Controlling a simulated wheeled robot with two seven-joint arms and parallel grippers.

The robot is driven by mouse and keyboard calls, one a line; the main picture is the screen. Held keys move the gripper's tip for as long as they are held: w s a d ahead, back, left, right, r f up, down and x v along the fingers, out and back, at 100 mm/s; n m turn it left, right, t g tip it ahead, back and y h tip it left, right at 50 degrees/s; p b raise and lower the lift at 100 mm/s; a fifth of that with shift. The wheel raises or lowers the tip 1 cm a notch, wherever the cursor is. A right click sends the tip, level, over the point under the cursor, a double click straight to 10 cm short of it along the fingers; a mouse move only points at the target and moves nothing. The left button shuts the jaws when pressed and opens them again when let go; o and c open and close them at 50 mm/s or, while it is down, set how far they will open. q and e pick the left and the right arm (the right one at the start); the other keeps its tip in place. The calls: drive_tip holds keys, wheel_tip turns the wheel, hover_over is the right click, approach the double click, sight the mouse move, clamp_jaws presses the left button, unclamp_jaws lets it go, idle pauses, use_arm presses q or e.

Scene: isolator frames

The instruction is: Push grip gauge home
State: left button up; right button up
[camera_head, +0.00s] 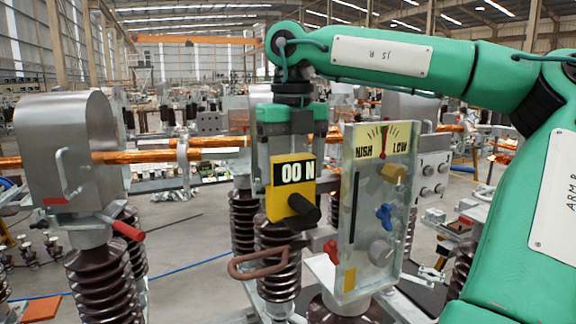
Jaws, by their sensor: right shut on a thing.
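The grip gauge (278,203) is a yellow block with a white-on-black display reading "00 N" and a black cylindrical knob at its lower front. My right gripper (291,150) comes down from above, with green upper parts and grey fingers, and is shut on the gauge. The gauge hides the fingertips and whatever lies directly behind it. The gauge hangs slightly tilted, in front of a brown ribbed insulator (278,262) and left of a clear panel. Whether it touches anything behind cannot be told. My left gripper is not in view.
The upright panel (364,255) carries a HIGH/LOW dial and coloured knobs, close right of the gauge. A grey metal housing (68,140) with a red-handled lever (127,228) stands left. A copper bar (215,143) runs behind. A brown loop handle (262,262) sticks out below.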

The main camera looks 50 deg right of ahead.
drive_tip(key=shift+s+d, duration=0.25)
drive_tip(key=shift+d, duration=0.25)
drive_tip(key=shift+s+d, duration=0.25)
drive_tip(key=shift+d, duration=0.2)
drive_tip(key=o, duration=1.7)
drive_tip(key=shift+r+b, duration=0.3)
drive_tip(key=shift+b, duration=0.05)
wheel_tip(320, 180, up, 13)
drive_tip(key=shift+a+r+b, duration=0.1)
drive_tip(key=shift+r+b, duration=0.05)
drive_tip(key=shift+b, duration=1.05)
